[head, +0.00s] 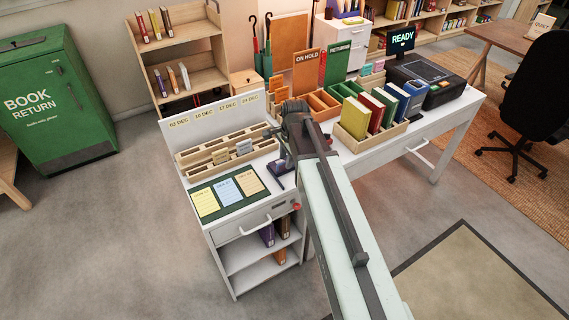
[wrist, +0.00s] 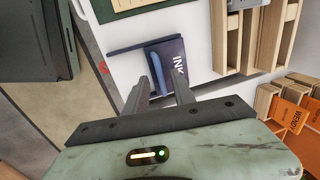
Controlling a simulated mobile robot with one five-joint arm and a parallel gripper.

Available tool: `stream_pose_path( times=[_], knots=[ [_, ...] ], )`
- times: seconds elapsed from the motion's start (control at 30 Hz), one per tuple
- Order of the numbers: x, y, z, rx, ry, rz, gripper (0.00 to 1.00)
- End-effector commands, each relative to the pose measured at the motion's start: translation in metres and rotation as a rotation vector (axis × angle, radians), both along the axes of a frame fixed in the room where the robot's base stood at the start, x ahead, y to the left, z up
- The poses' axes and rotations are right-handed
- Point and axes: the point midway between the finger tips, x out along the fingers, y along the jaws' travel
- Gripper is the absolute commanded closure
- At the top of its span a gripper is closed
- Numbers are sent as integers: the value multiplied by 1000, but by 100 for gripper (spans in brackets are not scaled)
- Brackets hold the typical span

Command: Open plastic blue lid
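A dark blue ink pad case marked INK (wrist: 177,62) lies on the white desk in the wrist view. A paler blue raised strip (wrist: 157,72) runs along its lid, and a flat dark panel sticks out on its left. I cannot tell whether the lid is fully shut or partly raised. My gripper (wrist: 163,86) is open, with its two fingers apart at the near edge of the case and nothing seen held between them. Contact is unclear. In the head view my gripper (head: 287,152) is over the desk, and my arm partly hides the case (head: 277,168).
A wooden slotted rack (head: 226,150) stands behind the case. A green mat (head: 228,192) with cards lies to the left. A wooden tray of coloured books (head: 366,134) stands to the right. The desk's drawer front (head: 255,222) and floor edge are near.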

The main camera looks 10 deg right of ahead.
Motion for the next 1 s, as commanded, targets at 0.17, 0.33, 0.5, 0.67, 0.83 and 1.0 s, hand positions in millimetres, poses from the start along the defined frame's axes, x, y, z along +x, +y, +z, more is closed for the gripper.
stream_pose_path(
  times=[0.17,0.33,0.5,0.67,0.83,1.0],
  knots=[
    [0,0,2,0,0,1,83],
    [0,1,2,0,0,1,100],
    [0,1,2,0,0,2,100],
    [0,1,1,0,0,2,100],
    [0,1,1,1,0,2,100],
    [0,1,1,0,0,3,100]
  ],
)
